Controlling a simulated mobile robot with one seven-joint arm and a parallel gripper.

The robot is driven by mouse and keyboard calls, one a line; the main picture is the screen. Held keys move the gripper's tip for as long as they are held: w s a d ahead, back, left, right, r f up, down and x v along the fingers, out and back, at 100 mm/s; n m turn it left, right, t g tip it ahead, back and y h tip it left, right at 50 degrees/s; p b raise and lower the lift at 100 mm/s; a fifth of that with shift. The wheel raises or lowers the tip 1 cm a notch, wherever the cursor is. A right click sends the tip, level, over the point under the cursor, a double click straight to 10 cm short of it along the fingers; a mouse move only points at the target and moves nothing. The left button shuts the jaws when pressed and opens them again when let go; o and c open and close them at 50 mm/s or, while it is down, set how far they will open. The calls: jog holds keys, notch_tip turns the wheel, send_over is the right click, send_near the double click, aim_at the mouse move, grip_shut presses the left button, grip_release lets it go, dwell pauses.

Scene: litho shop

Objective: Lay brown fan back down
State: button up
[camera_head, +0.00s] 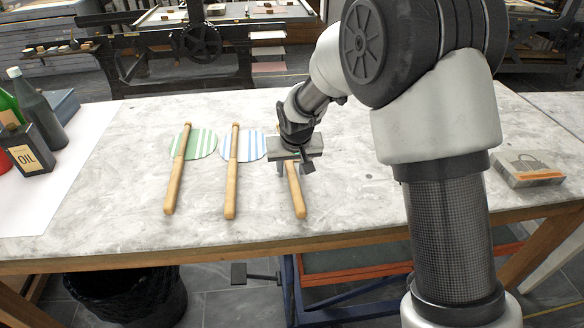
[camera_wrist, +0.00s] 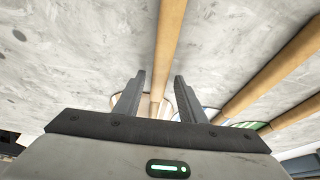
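The rightmost fan's wooden handle (camera_head: 296,192) lies on the marble table, its near end toward the front edge. My gripper and arm hide its disc in the head view, so I cannot confirm its brown colour there. In the wrist view the handle (camera_wrist: 168,40) runs down between the two fingers, and a small pale, brown-edged bit of disc (camera_wrist: 120,99) shows beside the left finger. My gripper (camera_head: 295,168) is over the upper handle, pointing down. In the wrist view its fingers (camera_wrist: 160,76) stand apart, with gaps beside the handle.
A blue-striped fan (camera_head: 231,185) and a green-striped fan (camera_head: 174,185) lie in a row to the left. A black oil can (camera_head: 30,152) and bottles (camera_head: 40,112) stand at far left. A grey box (camera_head: 528,168) lies at right. The marble table (camera_head: 110,215) is clear in front.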

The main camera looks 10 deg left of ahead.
jog(key=shift+r, duration=0.15)
jog(key=p+v, duration=0.3)
jog(key=v, duration=1.4)
jog(key=shift+s, duration=0.1)
